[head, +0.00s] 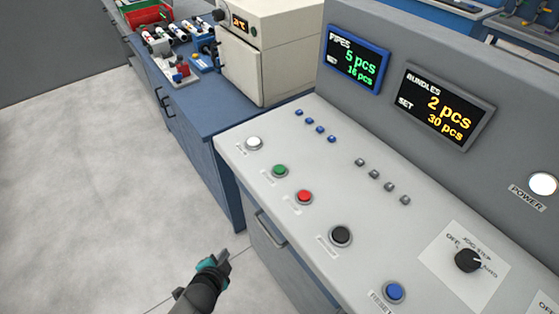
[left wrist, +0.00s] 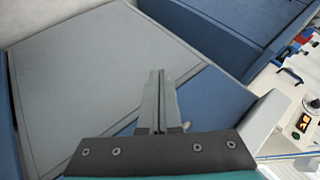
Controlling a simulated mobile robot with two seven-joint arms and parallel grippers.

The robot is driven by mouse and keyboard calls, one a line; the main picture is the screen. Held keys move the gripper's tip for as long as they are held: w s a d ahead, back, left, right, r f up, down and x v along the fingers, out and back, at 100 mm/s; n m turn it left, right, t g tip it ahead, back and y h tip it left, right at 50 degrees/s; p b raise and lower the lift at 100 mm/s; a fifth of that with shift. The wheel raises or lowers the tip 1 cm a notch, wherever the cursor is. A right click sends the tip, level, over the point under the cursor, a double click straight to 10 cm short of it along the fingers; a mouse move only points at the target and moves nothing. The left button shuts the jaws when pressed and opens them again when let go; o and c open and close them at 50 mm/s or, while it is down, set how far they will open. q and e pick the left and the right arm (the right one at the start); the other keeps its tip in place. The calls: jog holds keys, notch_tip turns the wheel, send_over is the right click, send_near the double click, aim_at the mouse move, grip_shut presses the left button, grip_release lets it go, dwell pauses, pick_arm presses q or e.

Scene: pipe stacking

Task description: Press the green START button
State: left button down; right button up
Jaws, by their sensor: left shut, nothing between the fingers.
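The green button (head: 280,171) sits on the sloped grey control panel (head: 330,215) in the head view, between a white button (head: 254,143) and a red button (head: 304,196). Its label is too small to read. My left gripper (head: 224,256) is low in the head view, in front of the panel's near edge and apart from the buttons. In the left wrist view its fingers (left wrist: 160,85) are together with nothing between them. The green button cannot be made out in the left wrist view. My right gripper is not in view.
A black button (head: 340,236), a blue button (head: 394,292) and a rotary knob (head: 467,260) are also on the panel. Two displays (head: 356,60) (head: 445,107) stand behind. A blue bench (head: 195,95) with equipment is at the back left. Open floor (head: 90,190) lies left.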

pick_arm(q)
jog(key=w+d+r+m+t+h+p, duration=0.1)
jog(key=w+d+r+m+t+h, duration=0.25)
jog(key=r, duration=0.65)
jog(key=w+d+r+m+t+p, duration=0.1)
jog(key=w+d+r+m, duration=0.2)
jog(key=w+r+m, duration=0.5)
jog(key=w+d+r+m+t+h+p, duration=0.2)
jog(key=w+d+r, duration=0.15)
jog(key=r, duration=0.95)
jog(key=s+d+r+m+g+h+p, duration=0.1)
jog(key=d+r+m+g+h, duration=0.3)
jog(key=m, duration=0.6)
jog(key=s+d+r+m+g+h, duration=0.1)
jog(key=d+m+g+h, duration=0.2)
jog(key=d+m, duration=0.55)
jog(key=w+a+f+m+g+y+p, duration=0.1)
jog(key=w+a+f+m+g+y, duration=0.1)
jog(key=a+f+m+y, duration=0.3)
jog(key=a+m+y, duration=0.1)
jog(key=a+m, duration=0.2)
jog(key=m, duration=0.2)
jog(key=shift+w+a+m, duration=0.25)
jog(key=shift+w+m, duration=0.1)
jog(key=shift+m, duration=0.05)
jog(key=shift+f+g, duration=0.2)
jog(key=shift+g, duration=0.05)
